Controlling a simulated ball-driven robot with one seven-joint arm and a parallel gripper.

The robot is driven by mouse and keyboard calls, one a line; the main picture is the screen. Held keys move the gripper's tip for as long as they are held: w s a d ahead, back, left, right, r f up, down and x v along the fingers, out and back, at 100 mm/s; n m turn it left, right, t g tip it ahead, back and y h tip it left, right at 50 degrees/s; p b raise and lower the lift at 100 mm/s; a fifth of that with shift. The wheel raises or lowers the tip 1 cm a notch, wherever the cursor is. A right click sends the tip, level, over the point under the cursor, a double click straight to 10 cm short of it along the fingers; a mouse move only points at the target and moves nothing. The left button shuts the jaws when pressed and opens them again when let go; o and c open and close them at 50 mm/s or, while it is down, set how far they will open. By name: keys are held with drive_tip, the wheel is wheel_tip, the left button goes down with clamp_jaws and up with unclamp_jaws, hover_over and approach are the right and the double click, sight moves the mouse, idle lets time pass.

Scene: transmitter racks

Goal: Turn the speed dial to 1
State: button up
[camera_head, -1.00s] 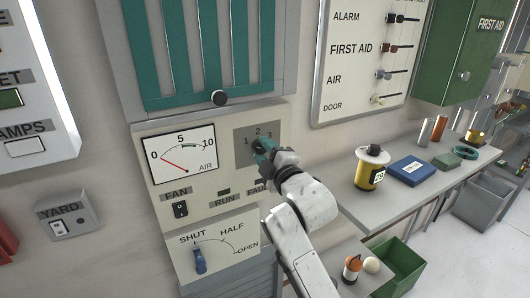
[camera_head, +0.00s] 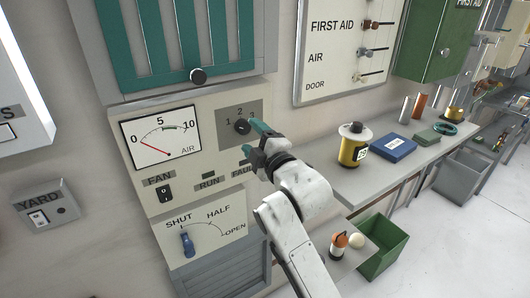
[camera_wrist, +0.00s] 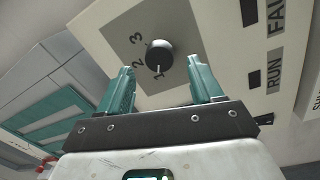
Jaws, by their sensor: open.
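The speed dial is a round black knob (camera_head: 242,127) on a grey square plate marked 1, 2 and 3. In the wrist view the knob (camera_wrist: 159,52) shows a pale pointer line directed at the 1. My gripper (camera_head: 254,137) has two teal fingers, open and empty, just in front of and to the lower right of the knob. In the wrist view the knob lies beyond the fingertips, between their lines, with no visible contact.
The AIR gauge (camera_head: 160,137) is left of the dial plate. The FAN switch (camera_head: 164,194) and blue SHUT/HALF/OPEN lever (camera_head: 188,243) are below. A shelf (camera_head: 360,181) with a yellow canister (camera_head: 353,152) stands to the right.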

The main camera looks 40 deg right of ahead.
drive_tip(key=b+v, duration=0.1)
drive_tip(key=v, duration=0.6)
drive_tip(key=shift+s, duration=0.3)
drive_tip(key=shift+a+f, duration=0.1)
drive_tip(key=s+a+f+m+g+y, duration=0.1)
drive_tip(key=s+a+f+m+g, duration=0.25)
drive_tip(key=f, duration=0.65)
drive_tip(key=s+a+f+m+g+y, duration=0.2)
drive_tip(key=s+a+f+g, duration=0.15)
drive_tip(key=f, duration=0.65)
drive_tip(key=s+a+f+m+g, duration=0.1)
drive_tip(key=s+f+m+g, duration=0.2)
drive_tip(key=s, duration=0.7)
drive_tip(key=s+a+f+m+g+y, duration=0.1)
drive_tip(key=s+f+m+g, duration=0.2)
drive_tip(key=s+f+g, duration=0.4)
drive_tip(key=s+f, duration=0.3)
drive_tip(key=f, duration=0.1)
drive_tip(key=shift+s+a+m, duration=0.25)
drive_tip(key=shift+m, duration=0.1)
drive_tip(key=shift+f, duration=0.1)
